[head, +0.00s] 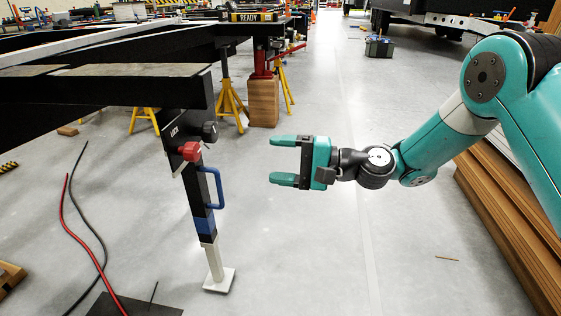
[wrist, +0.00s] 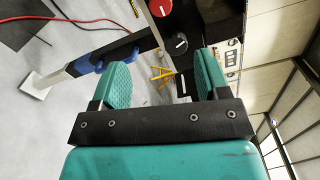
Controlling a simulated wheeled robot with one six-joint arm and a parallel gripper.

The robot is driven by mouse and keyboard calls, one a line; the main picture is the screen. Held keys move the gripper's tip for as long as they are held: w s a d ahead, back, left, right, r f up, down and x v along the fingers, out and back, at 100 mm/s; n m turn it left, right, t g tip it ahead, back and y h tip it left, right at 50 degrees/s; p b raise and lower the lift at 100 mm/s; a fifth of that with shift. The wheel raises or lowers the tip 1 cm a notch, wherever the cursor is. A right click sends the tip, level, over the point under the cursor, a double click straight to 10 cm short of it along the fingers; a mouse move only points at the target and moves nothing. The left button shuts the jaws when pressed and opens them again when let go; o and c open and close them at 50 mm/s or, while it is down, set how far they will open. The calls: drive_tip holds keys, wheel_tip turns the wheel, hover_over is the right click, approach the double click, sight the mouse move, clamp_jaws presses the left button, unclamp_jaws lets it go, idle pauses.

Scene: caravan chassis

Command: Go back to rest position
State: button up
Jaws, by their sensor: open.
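My gripper (head: 285,161) is open and empty in the head view, its two teal fingers pointing left. It is held in the air to the right of a black leg with a blue handle (head: 216,186) and a red knob (head: 190,151). A clear gap separates the fingertips from the leg. In the wrist view the two fingers of my gripper (wrist: 160,80) stand apart, with nothing between them but the background. The red knob (wrist: 160,8) and a black knob (wrist: 181,43) show beyond the fingers there.
The black chassis frame (head: 100,88) extends along the left, the leg's white foot (head: 219,280) on the floor. Yellow stands (head: 229,99) are behind. Stacked brown boards (head: 500,210) lie at the right, below my arm. The grey floor (head: 330,255) between is mostly clear. Red and black cables (head: 80,220) lie left.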

drive_tip(key=shift+r, duration=0.1)
drive_tip(key=s+d+r+n+g+h+p, duration=0.1)
drive_tip(key=s+d+r+n+h, duration=0.35)
drive_tip(key=s, duration=0.35)
drive_tip(key=s+d+r+n+g+h+p, duration=0.1)
drive_tip(key=s+d+r+n+h, duration=0.3)
drive_tip(key=s, duration=0.4)
drive_tip(key=s+d+n+h, duration=0.2)
drive_tip(key=s+d+h, duration=0.4)
drive_tip(key=s+d, duration=0.4)
wheel_tip(320, 180, up, 37)
drive_tip(key=p, duration=3.9)
drive_tip(key=shift+y, duration=0.35)
